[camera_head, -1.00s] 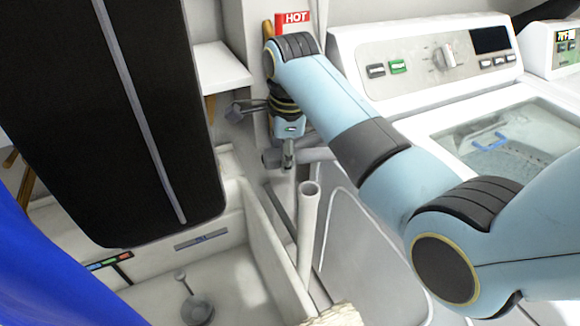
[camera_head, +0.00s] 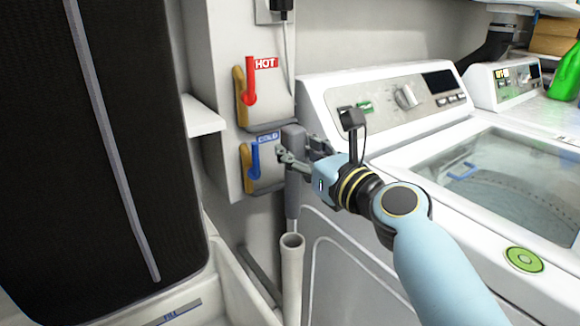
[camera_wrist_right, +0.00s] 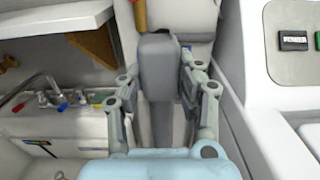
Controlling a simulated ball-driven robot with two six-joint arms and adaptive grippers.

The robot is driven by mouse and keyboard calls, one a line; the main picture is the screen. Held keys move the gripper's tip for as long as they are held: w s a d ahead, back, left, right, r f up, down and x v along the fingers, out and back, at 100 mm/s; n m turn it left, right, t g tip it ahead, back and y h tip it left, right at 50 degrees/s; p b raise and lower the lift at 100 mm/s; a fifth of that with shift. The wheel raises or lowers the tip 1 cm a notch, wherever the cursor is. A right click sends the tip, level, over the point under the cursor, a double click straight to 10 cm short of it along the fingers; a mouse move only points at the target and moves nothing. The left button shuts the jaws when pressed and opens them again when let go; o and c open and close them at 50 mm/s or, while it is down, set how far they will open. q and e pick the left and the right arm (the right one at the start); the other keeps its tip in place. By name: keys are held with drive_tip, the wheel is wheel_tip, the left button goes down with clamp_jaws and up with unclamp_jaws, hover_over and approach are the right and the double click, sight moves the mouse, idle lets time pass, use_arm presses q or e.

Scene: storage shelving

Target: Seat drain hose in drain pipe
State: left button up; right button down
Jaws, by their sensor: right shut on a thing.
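The grey drain hose (camera_head: 292,198) hangs upright in front of the wall, beside the washer. My right gripper (camera_head: 300,154) comes in from the right and is shut around its upper part. In the right wrist view, the hose (camera_wrist_right: 160,60) stands between the two fingers of the gripper (camera_wrist_right: 162,92). The pale drain pipe (camera_head: 292,280) stands upright below the hose, its round mouth open at the top. The hose's lower end shows just above the mouth's back rim; I cannot tell the depth gap. My left gripper is not in view.
Red HOT (camera_head: 250,85) and blue COLD (camera_head: 255,158) valves are on the wall left of the hose. The washer (camera_head: 390,105) stands to the right. A white sink (camera_head: 235,285) and a large black panel (camera_head: 100,150) are at left.

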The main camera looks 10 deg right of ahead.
sight(298, 180)
drive_tip(key=shift+r+p, duration=0.15)
drive_tip(key=shift+p, duration=0.2)
use_arm(q)
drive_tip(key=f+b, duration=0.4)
drive_tip(key=b, duration=0.1)
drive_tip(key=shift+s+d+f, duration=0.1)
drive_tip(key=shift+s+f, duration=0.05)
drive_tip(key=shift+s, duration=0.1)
use_arm(e)
wheel_tip(298, 180, down, 6)
use_arm(q)
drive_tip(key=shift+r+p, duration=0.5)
drive_tip(key=shift+p, duration=0.05)
idle(1.3)
